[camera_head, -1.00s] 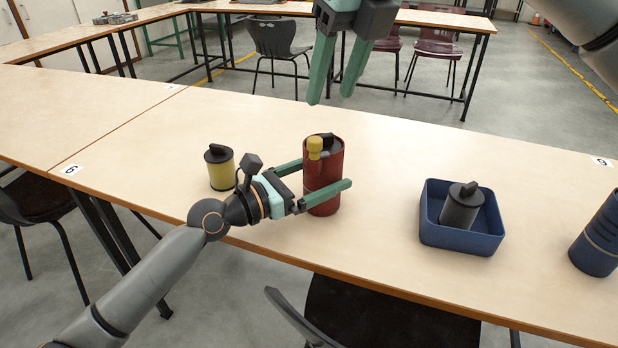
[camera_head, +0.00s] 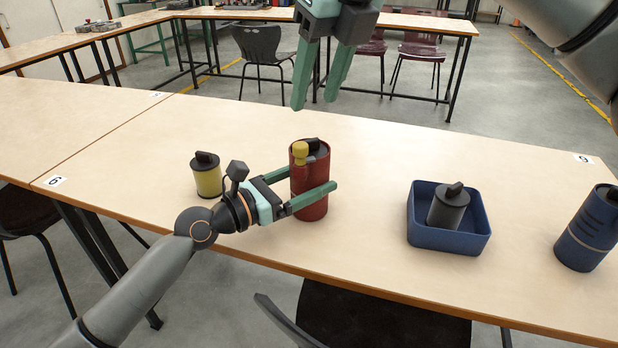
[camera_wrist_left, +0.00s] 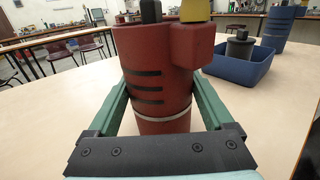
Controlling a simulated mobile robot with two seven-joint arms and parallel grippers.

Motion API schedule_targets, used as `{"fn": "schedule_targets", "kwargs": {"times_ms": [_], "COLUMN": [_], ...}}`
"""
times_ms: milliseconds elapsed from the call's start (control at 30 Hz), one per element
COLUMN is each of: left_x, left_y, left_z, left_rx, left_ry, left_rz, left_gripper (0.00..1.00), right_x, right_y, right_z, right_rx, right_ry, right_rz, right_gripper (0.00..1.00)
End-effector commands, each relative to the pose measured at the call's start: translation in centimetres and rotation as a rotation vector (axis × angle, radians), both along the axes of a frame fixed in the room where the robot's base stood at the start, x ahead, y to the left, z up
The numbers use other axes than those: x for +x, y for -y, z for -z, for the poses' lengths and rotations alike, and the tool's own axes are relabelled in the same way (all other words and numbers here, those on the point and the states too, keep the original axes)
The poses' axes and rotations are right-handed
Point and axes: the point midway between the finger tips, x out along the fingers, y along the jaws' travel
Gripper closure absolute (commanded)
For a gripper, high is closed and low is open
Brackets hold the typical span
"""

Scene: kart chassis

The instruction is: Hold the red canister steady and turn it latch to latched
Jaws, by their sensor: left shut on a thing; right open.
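The red canister (camera_head: 311,206) stands upright on the table, with a black top piece and a yellow knob-like latch (camera_head: 300,153) at its upper left. In the left wrist view the canister (camera_wrist_left: 150,75) shows dark stripes and a pale band, and the yellow part (camera_wrist_left: 195,10) is cut off by the top edge. My left gripper (camera_head: 312,192) is shut around the canister's body, one finger on each side. My right gripper (camera_head: 321,100) is open and empty, pointing down, above and behind the canister in the picture. I cannot tell the latch's exact setting.
A yellow canister (camera_head: 208,181) with a black top stands left of the red one. A blue tray (camera_head: 447,238) to the right holds a dark grey canister (camera_head: 448,207). A blue canister (camera_head: 590,232) stands at the far right. The table (camera_head: 375,160) between is clear.

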Motion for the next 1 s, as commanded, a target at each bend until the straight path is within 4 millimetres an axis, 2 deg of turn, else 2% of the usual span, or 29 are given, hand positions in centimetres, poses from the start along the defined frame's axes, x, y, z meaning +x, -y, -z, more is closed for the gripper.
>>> {"fn": "schedule_targets", "kwargs": {"times_ms": [67,133,367,533,733,867,1000], "left_x": [0.0,0.0,0.0,0.0,0.0,0.0,0.0], "left_y": [0.0,0.0,0.0,0.0,0.0,0.0,0.0], "left_z": [0.0,0.0,0.0,0.0,0.0,0.0,0.0], "left_rx": [0.001,0.001,0.001,0.001,0.001,0.001,0.001], "left_ry": [-0.001,-0.001,-0.001,-0.001,-0.001,-0.001,-0.001], "left_rz": [0.0,0.0,0.0,-0.001,0.0,0.0,0.0], "left_gripper": [0.88,0.88,0.88,0.88,0.88,0.88,0.88], "right_x": [0.0,0.0,-1.3,-3.9,-6.4,-6.8,-6.0], "right_y": [0.0,0.0,-1.0,-2.4,-3.2,-2.9,-1.8], "right_z": [0.0,0.1,2.2,4.2,4.4,3.9,3.7], "right_rx": [0.0,0.005,0.167,0.429,0.75,0.947,1.141], "right_ry": [0.0,-0.004,-0.129,-0.356,-0.675,-0.898,-1.14], "right_rz": [0.0,0.0,-0.009,0.03,0.179,0.34,0.567], "right_gripper": [0.48,0.4,0.4,0.4,0.4,0.4,0.4]}}
